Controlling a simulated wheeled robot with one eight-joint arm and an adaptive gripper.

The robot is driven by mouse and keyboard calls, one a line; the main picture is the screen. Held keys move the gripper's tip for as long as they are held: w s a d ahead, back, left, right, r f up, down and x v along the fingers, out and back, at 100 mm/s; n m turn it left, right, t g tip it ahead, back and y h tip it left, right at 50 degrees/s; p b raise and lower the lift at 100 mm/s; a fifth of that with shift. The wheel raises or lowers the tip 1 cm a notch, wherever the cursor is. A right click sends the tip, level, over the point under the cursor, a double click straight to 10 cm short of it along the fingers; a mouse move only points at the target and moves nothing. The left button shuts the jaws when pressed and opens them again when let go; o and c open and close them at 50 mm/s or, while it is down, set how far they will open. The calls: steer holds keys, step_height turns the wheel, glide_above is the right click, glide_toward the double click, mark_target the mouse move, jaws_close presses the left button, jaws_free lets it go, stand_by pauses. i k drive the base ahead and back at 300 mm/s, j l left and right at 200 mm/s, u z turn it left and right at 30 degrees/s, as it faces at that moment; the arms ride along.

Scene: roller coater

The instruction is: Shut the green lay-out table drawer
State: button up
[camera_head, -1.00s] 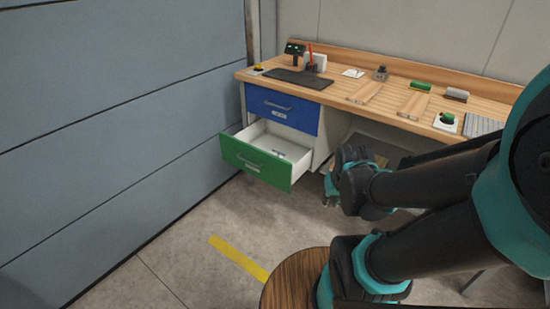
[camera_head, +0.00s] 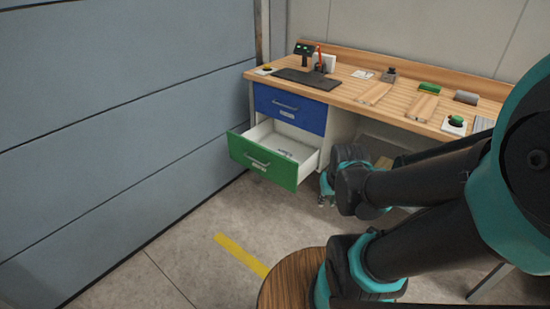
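The green drawer (camera_head: 262,162) is the lower one under the left end of the wooden lay-out table (camera_head: 345,90). It stands pulled well out, and its white inside shows with some small pale items in it. The blue drawer (camera_head: 290,108) above it is shut. My gripper (camera_head: 326,190) is partly in view, to the right of the green drawer and low beside it. My own wrist hides most of it. It appears apart from the drawer, and its opening cannot be made out.
A grey panelled wall (camera_head: 120,120) runs along the left, near the drawer. A keyboard (camera_head: 307,78), wooden blocks and small tools lie on the tabletop. A yellow floor stripe (camera_head: 240,254) crosses clear floor in front of the drawer.

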mark_target(256, 150)
steer(key=i+l, duration=0.1)
steer(key=i, duration=0.3)
steer(key=i+l+u, duration=0.1)
steer(key=i, duration=0.25)
steer(key=z, duration=0.85)
steer(key=u, duration=1.3)
